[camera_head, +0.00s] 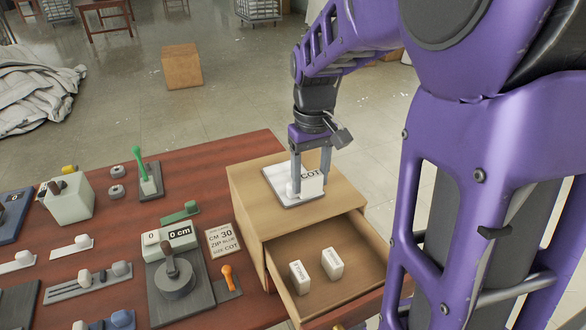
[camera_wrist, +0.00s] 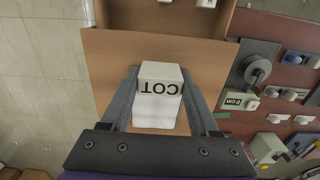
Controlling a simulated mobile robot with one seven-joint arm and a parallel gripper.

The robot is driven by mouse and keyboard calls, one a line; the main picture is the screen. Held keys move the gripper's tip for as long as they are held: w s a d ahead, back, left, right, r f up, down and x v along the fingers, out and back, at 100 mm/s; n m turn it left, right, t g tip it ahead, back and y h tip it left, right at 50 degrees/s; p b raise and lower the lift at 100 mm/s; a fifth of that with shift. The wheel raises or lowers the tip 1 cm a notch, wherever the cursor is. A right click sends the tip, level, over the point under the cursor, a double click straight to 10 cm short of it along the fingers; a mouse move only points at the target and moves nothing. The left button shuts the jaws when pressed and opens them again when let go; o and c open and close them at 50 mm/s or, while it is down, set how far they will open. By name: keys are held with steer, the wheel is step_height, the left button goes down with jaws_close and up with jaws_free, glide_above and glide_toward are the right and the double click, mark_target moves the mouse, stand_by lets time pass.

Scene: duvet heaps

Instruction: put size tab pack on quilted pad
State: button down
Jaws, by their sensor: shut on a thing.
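The size tab pack, a small white block marked COT, is between my gripper's (camera_head: 310,188) fingers; it fills the space between them in the wrist view (camera_wrist: 160,110). A pale flat pad (camera_head: 276,178) with a dark edge, which I take for the quilted pad, lies on the wooden cabinet top (camera_head: 245,180). My gripper points down over it, with the pack at or just above its right part. I cannot tell whether they touch. I cannot make out the pad in the wrist view, where the pack and my gripper cover much of the cabinet top.
The cabinet's open drawer (camera_head: 350,264) holds two white packs (camera_head: 299,277). A label card (camera_head: 222,240) reading COT lies on the red-brown table (camera_head: 118,255) at left, among levers and sliders. A carton (camera_head: 182,68) stands on the floor behind, with a duvet heap (camera_head: 35,90) at far left.

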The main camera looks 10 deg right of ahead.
mark_target(310, 192)
steer(key=shift+f, duration=1.95)
steer(key=shift+f+b, duration=0.1)
steer(key=shift+b, duration=0.2)
steer(key=shift+f, duration=0.15)
steer(key=shift+c, duration=0.6)
jaws_free()
